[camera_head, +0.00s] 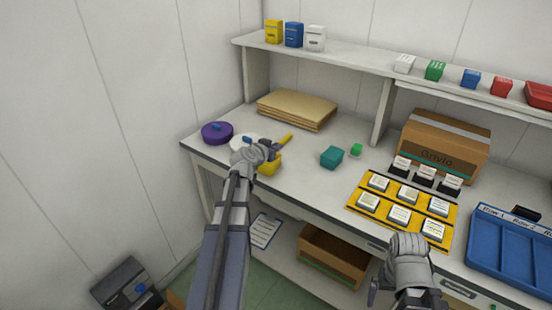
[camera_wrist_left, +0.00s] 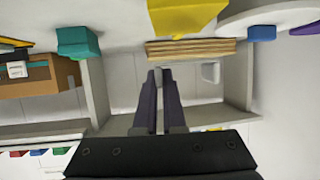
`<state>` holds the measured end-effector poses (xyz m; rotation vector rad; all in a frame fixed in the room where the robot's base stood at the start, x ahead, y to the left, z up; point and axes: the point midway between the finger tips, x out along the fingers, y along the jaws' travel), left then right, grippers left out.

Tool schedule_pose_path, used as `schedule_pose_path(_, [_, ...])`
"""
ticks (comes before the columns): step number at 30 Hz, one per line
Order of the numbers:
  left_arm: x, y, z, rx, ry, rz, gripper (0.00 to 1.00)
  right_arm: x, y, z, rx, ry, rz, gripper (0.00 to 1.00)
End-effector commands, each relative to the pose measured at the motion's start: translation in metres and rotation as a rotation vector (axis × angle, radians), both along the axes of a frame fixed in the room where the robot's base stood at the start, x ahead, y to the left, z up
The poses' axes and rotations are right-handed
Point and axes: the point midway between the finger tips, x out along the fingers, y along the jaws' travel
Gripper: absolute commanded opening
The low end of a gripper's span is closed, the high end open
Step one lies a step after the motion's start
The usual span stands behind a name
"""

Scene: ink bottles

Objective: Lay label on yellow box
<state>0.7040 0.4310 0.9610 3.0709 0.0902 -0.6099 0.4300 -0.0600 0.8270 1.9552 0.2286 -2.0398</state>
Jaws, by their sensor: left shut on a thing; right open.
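My left gripper (camera_head: 268,150) is at the left of the bench, just by a yellow box-like thing (camera_head: 271,166) that it partly hides. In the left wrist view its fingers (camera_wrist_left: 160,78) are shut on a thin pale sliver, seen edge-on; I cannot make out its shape. The yellow thing also shows at the top of that view (camera_wrist_left: 185,15), apart from the fingertips. A yellow strip (camera_head: 285,138) shows just beyond the gripper. Another yellow box (camera_head: 273,32) stands on the upper shelf. My right gripper (camera_head: 405,245) is low, in front of the bench; its jaws are unclear in the picture.
Cardboard sheets (camera_head: 297,108) lie behind. A teal block (camera_head: 331,158), yellow label tray (camera_head: 362,207), carton (camera_head: 440,150) and blue tray (camera_head: 510,260) are to the right.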

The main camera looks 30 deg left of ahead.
Motion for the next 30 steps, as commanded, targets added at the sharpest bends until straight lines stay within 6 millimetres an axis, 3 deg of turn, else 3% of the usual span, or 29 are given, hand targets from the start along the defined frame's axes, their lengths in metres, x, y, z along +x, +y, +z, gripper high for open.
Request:
schedule_pose_path(9, [0.000, 0.000, -0.037, 0.000, 0.000, 0.000, 0.00, 0.000, 0.000, -0.037, 0.000, 0.000, 0.000, 1.00])
schedule_pose_path(22, [0.000, 0.000, -0.040, 0.000, 0.000, 0.000, 0.00, 0.000, 0.000, -0.040, 0.000, 0.000, 0.000, 1.00])
schedule_pose_path(23, [0.000, 0.000, -0.038, 0.000, 0.000, 0.000, 0.11, 0.000, 0.000, -0.038, 0.000, 0.000, 0.000, 1.00])
schedule_pose_path(30, [0.000, 0.000, -0.038, 0.000, 0.000, 0.000, 0.37, 0.000, 0.000, -0.038, 0.000, 0.000, 0.000, 1.00])
